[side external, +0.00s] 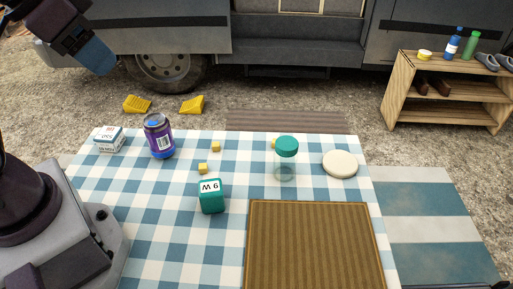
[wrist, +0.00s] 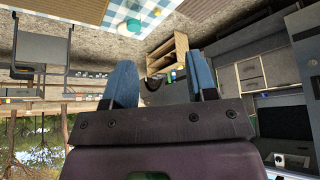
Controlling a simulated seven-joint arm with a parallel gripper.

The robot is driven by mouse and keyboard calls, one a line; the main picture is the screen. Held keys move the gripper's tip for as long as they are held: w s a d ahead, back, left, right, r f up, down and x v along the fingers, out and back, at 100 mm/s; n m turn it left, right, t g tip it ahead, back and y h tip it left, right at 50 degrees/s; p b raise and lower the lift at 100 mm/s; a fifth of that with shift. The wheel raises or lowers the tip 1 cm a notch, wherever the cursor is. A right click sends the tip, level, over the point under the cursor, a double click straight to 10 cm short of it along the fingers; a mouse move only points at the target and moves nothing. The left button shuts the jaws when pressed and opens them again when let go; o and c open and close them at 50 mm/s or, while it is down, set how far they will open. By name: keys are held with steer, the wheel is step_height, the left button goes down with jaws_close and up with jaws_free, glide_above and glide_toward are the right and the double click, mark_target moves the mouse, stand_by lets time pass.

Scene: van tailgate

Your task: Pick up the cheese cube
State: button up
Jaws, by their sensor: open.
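Small yellow cubes that look like cheese are on the blue-and-white checked tablecloth (side external: 150,215). One cheese cube (side external: 216,147) is right of the purple jar, and a second cheese cube (side external: 203,169) is nearer, just behind the green block. A third yellow piece (side external: 274,142) is partly hidden by the teal-lidded jar. My gripper (side external: 104,62) is raised high at the upper left, well away from the cubes. In the wrist view my gripper (wrist: 161,66) has its two blue fingers apart with nothing between them.
On the cloth are a white box (side external: 109,140), a purple jar (side external: 159,137), a green block (side external: 212,197), a clear jar with teal lid (side external: 286,147), a pale round disc (side external: 340,163) and a brown ribbed mat (side external: 315,245). A wooden shelf (side external: 440,118) stands behind right.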

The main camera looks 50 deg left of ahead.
steer(key=n+g, duration=0.6)
steer(key=n, duration=0.5)
glide_above(203, 167)
steer(key=f, duration=2.9)
steer(key=shift+a+f, duration=0.3)
steer(key=shift+a, duration=0.1)
steer(key=shift+d+f, duration=0.15)
steer(key=shift+f, duration=1.2)
steer(key=shift+d+f, duration=0.15)
steer(key=shift+f, duration=1.2)
jaws_close()
